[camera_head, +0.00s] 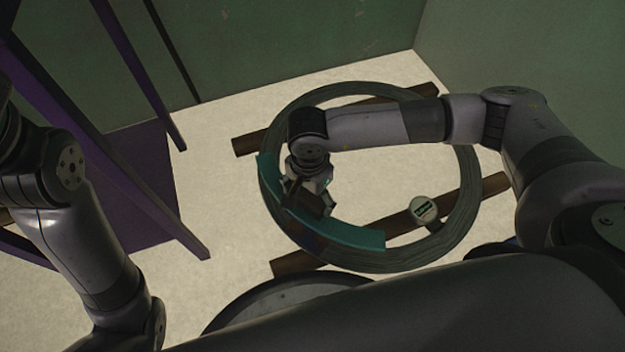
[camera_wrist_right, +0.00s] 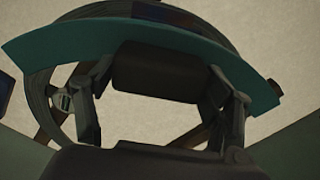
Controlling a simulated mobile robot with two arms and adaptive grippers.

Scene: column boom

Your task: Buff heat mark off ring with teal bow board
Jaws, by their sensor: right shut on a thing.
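The grey ring (camera_head: 467,190) lies flat on two dark bars, and part of it shows in the wrist view (camera_wrist_right: 88,20). The teal bow board (camera_head: 352,234) is a curved strip along the ring's near-left side; it arcs across the wrist view (camera_wrist_right: 262,97). My right gripper (camera_head: 309,196) is shut on the board's dark handle (camera_wrist_right: 155,72), which lies between its fingers. The heat mark (camera_wrist_right: 165,14), a reddish and bluish patch, shows on the ring just beyond the board's edge. The board hides part of the ring; I cannot tell whether they touch. My left gripper is out of view.
A round, pale-faced gauge (camera_head: 424,209) with a dark display stands at the ring's near-right side. The dark bars (camera_head: 295,262) stick out past the ring. A purple frame (camera_head: 150,205) stands at the left. Green walls (camera_head: 290,40) close off the back and right. Pale floor is open around the ring.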

